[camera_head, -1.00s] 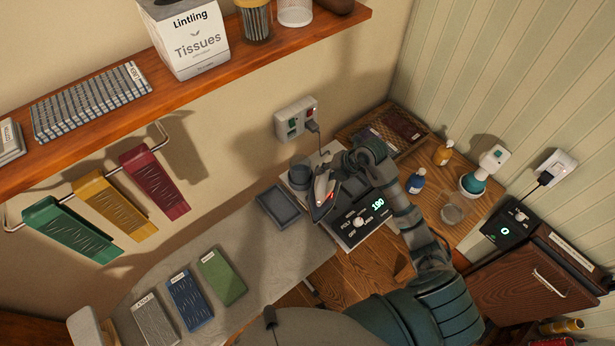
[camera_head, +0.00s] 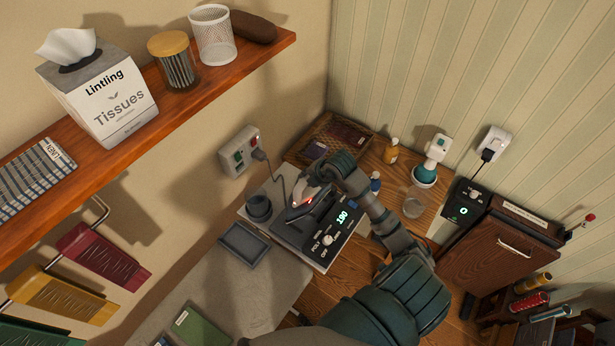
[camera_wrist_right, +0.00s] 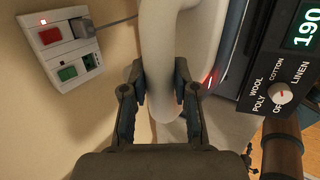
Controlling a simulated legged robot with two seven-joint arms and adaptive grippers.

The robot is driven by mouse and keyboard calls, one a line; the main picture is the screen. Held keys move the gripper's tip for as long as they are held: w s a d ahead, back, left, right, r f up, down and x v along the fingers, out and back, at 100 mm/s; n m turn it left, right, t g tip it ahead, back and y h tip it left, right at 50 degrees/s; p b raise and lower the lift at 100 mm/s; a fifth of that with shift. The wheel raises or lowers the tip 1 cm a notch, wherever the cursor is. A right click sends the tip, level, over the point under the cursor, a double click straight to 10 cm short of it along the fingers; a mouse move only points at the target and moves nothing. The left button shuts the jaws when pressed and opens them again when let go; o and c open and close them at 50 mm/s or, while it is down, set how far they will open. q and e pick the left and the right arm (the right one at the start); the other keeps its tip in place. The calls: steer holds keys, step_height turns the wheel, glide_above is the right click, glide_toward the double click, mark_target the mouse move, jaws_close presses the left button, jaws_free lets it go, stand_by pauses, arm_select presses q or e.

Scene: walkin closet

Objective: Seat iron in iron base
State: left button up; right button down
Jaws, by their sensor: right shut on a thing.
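The iron (camera_head: 301,195), white and grey with a small red light, is at the upper left of the iron base (camera_head: 326,238) in the head view. The base is a dark unit with a lit 190 display and a fabric dial. My right gripper (camera_head: 322,180) is shut on the iron's pale handle, which stands between the fingers in the wrist view (camera_wrist_right: 163,85). The iron appears tilted over the base's cradle side; I cannot tell whether it touches. My arm and gripper hide part of both. My left gripper is out of view.
A grey cup (camera_head: 259,208) and a shallow grey tray (camera_head: 243,244) lie left of the base. A wall socket (camera_head: 239,151) with a cable is behind. Bottles and a glass jar (camera_head: 414,202) stand to the right. A shelf (camera_head: 165,118) overhangs at upper left.

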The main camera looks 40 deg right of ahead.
mark_target(309, 189)
steer(key=shift+d+f+b, duration=0.15)
steer(key=shift+f+b, duration=0.3)
steer(key=shift+f, duration=0.25)
steer(key=f+b, duration=0.2)
steer(key=shift+d+f, duration=0.4)
steer(key=shift+a+f+b, duration=0.15)
steer(key=shift+f+b, duration=0.25)
steer(key=shift+f, duration=0.15)
steer(key=shift+a+f+b, duration=0.25)
steer(key=shift+f+b, duration=0.35)
steer(key=shift+f, duration=0.4)
steer(key=shift+d, duration=0.25)
